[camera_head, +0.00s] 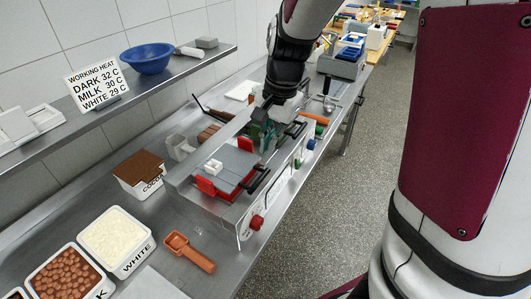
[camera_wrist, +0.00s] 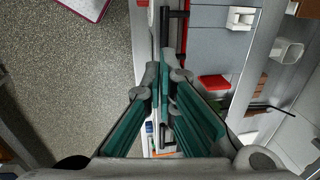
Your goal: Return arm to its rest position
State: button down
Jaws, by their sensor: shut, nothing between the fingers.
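My gripper (camera_head: 262,132) hangs from my arm above the far part of the metal machine on the table in the head view. Its teal-lined fingers point down, and they are shut with nothing between them. In the wrist view the fingertips of my gripper (camera_wrist: 165,75) meet over the machine's front edge, beside a black handle. The machine (camera_head: 238,158) has grey lids, red blocks, black bar handles and a red knob on its front. In the head view my gripper hides part of the machine's far end, and I cannot tell the exact height between them.
A shelf (camera_head: 195,62) with a blue bowl (camera_head: 147,58) and a temperature sign (camera_head: 97,82) runs along the wall. Cocoa (camera_head: 140,172) and white (camera_head: 117,237) tubs and an orange scoop (camera_head: 190,252) stand at the near end. Open floor (camera_head: 345,180) lies right of the table.

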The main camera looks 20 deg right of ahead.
jog(key=s+a+r+n+t+h+b, duration=0.1)
jog(key=s+r+n+t, duration=0.3)
jog(key=s+r+n, duration=0.6)
jog(key=s+a+r+b, duration=0.1)
jog(key=s, duration=0.4)
jog(key=shift+n+b, duration=0.3)
jog(key=shift+n, duration=0.1)
